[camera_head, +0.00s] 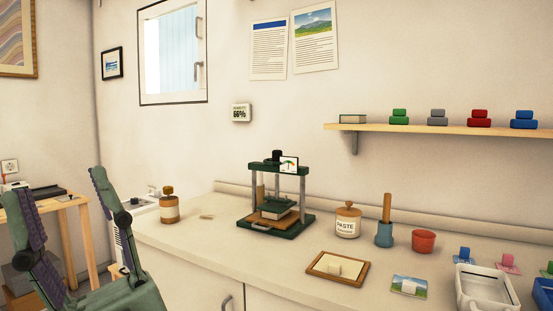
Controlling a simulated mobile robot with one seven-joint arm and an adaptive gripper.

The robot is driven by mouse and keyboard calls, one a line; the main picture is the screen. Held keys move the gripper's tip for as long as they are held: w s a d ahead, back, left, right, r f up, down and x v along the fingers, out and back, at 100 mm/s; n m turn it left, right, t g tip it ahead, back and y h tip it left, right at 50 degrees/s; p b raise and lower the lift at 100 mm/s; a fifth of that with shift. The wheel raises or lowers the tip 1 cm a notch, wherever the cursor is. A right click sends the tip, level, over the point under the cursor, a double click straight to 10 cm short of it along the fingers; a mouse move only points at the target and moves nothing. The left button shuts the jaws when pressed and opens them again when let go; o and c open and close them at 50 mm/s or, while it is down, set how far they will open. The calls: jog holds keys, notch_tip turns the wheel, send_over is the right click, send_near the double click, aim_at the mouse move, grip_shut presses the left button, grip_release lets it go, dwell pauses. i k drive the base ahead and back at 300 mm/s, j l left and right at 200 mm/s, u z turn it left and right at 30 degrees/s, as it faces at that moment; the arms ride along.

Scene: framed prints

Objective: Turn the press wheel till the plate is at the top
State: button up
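The press (297,218) stands on the counter in the middle of the view. It has a dark green base, grey posts and a dark green top bar. A small black part, which looks like the wheel (276,155), sits on top. A white card with a coloured dial (289,164) is at the top right. A green block, apparently the plate (278,206), is low between the posts, just above the base. My gripper (54,183) is at the lower left, green with purple ribbed pads. Its fingers are apart with nothing between them, well left of the press.
A brown jar (169,207) stands left of the press. A paste jar (348,221), a blue mortar with pestle (384,236) and a red pot (423,241) stand right. A framed tray (338,268) lies in front. A shelf (430,129) hangs above the right side.

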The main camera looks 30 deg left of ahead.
aim_at(275, 160)
jog(key=i+u, duration=0.2)
jog(key=u, duration=0.2)
jog(key=i+l+u, duration=0.2)
jog(key=u, duration=0.15)
jog(key=i, duration=1.15)
